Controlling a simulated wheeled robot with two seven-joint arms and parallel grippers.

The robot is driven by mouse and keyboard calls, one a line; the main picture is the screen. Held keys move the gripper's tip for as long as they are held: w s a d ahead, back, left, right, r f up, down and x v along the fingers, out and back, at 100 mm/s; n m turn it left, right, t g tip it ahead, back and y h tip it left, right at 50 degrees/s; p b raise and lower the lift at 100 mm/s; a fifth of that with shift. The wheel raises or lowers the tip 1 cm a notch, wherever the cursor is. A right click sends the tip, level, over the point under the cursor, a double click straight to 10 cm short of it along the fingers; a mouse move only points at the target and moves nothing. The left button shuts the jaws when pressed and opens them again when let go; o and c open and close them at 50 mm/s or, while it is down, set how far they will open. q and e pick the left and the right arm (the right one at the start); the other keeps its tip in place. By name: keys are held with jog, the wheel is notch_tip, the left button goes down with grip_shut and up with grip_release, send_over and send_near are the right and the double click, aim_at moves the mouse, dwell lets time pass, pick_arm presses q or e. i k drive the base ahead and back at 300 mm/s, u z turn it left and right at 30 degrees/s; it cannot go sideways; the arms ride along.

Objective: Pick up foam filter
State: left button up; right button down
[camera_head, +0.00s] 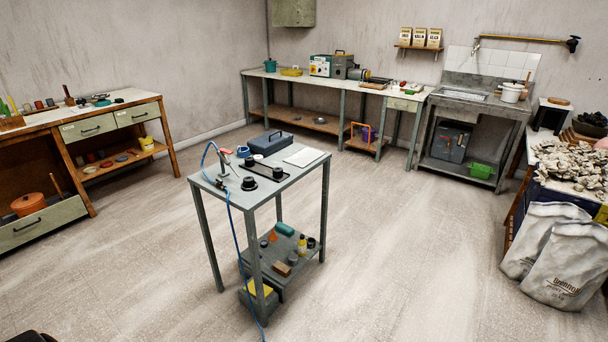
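I cannot tell for certain which item is the foam filter; everything small is far off. A grey two-tier worktable (296,181) stands near the middle of the room. On its top are a dark toolbox (270,142), a white pad (303,157), a blue ring-shaped item (243,151), a black round piece (249,183) and a red-tipped tool on a stand (228,163). On its lower shelf are a teal roll (285,229), a yellow bottle (302,244), an orange cone (272,235) and a tan block (282,269). Neither gripper is in view.
A blue hose (237,240) hangs from the worktable to the floor. A wooden bench (90,112) is at left, a long bench (330,87) and sink (465,96) at the back. White sacks (565,278) stand at right. The floor around the worktable is open.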

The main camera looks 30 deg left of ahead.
aim_at(248, 181)
jog(key=z, duration=0.5)
jog(key=i, duration=2)
jog(key=u, duration=1.3)
jog(key=i, duration=0.6)
jog(key=u, duration=0.65)
